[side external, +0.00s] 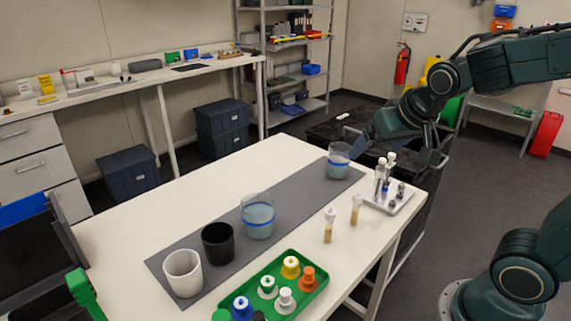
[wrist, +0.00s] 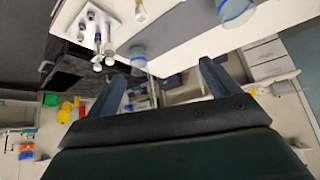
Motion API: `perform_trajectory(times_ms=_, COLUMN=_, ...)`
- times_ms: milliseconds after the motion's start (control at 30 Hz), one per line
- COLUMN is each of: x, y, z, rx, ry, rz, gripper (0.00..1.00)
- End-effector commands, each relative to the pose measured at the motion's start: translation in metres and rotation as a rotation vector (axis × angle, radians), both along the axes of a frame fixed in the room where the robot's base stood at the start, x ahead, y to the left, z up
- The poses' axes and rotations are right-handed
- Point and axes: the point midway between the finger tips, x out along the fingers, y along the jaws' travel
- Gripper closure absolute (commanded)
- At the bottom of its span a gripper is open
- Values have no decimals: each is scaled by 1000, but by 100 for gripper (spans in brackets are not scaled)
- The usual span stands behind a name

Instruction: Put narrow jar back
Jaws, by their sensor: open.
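Two clear jars with blue bands and bluish liquid stand upright on the grey mat. The smaller-looking one (side external: 339,163), probably the narrow jar, is at the mat's far end; the other (side external: 257,217) is near the mat's middle. My gripper (side external: 397,155) is open and empty, just right of the far jar, with one finger close to it; I cannot tell if they touch. In the wrist view my gripper (wrist: 162,68) has its fingers spread, with the far jar (wrist: 139,56) near the left fingertip. The other jar (wrist: 234,10) is cut by the top edge.
A rack with vials (side external: 388,193) stands close to my gripper, with two loose vials nearby. A black cup (side external: 217,243) and a white cup (side external: 184,272) stand on the mat (side external: 299,198). A green tray (side external: 262,277) holds several coloured caps. The table's left side is clear.

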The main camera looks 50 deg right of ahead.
Motion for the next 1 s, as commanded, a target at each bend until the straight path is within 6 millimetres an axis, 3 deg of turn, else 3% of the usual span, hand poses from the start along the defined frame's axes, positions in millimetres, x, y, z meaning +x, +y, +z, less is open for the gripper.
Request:
perform_trajectory(times_ms=300, x=-76, y=45, z=14, rx=12, ry=85, rz=267, gripper=13)
perform_trajectory(times_ms=500, x=-108, y=60, z=15, rx=0, ry=124, rz=384, gripper=13)
perform_trajectory(times_ms=667, x=-117, y=64, z=14, rx=-5, ry=137, rz=420, gripper=13)
perform_trajectory(times_ms=1000, x=-118, y=64, z=14, rx=-5, ry=138, rz=420, gripper=13)
